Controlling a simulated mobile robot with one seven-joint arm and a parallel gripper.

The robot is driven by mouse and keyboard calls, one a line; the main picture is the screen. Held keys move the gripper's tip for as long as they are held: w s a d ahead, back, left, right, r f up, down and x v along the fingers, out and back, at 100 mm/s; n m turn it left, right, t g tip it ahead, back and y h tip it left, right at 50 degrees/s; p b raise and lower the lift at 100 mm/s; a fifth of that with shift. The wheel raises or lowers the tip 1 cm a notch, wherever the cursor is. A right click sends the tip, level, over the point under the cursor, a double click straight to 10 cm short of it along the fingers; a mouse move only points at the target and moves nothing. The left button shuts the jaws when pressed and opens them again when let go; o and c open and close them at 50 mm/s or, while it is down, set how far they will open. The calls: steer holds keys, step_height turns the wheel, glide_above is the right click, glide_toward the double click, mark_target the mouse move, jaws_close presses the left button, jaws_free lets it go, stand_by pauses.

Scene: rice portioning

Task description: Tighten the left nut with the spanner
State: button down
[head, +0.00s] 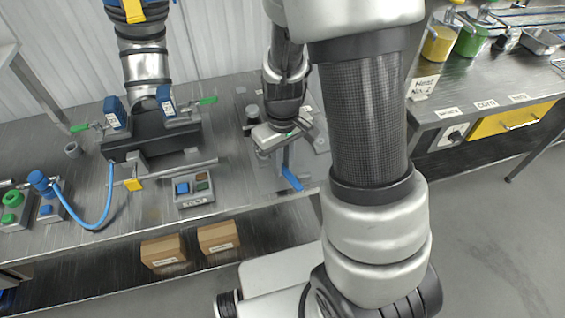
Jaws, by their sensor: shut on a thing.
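My gripper (286,150) is at the middle of the bench, over a grey plate, pointing down. It is shut on the spanner (291,179), whose blue part shows below and in front of it. The spanner's other end is hidden by the gripper. A small grey round fitting (252,112) stands on the plate just left of my wrist; it may be the left nut, but it is too small to be sure. I cannot tell whether the spanner touches any nut.
A dark fixture with blue and green handles (150,130) stands on the bench to the left. Two cardboard boxes (218,237) sit on the shelf below. A second table with a yellow drawer (510,122) is at right.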

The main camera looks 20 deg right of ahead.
steer(key=shift+f+b, duration=0.75)
stand_by(0.6)
stand_by(0.4)
steer(key=shift+s+a+m+p, duration=0.15)
steer(key=shift+a+m+p, duration=0.3)
steer(key=shift+a+m, duration=0.35)
steer(key=shift+a+r+m+p, duration=0.1)
steer(key=shift+a+m+p, duration=0.25)
steer(key=shift+m, duration=0.25)
steer(key=shift+a+m, duration=0.25)
steer(key=shift+m, duration=0.15)
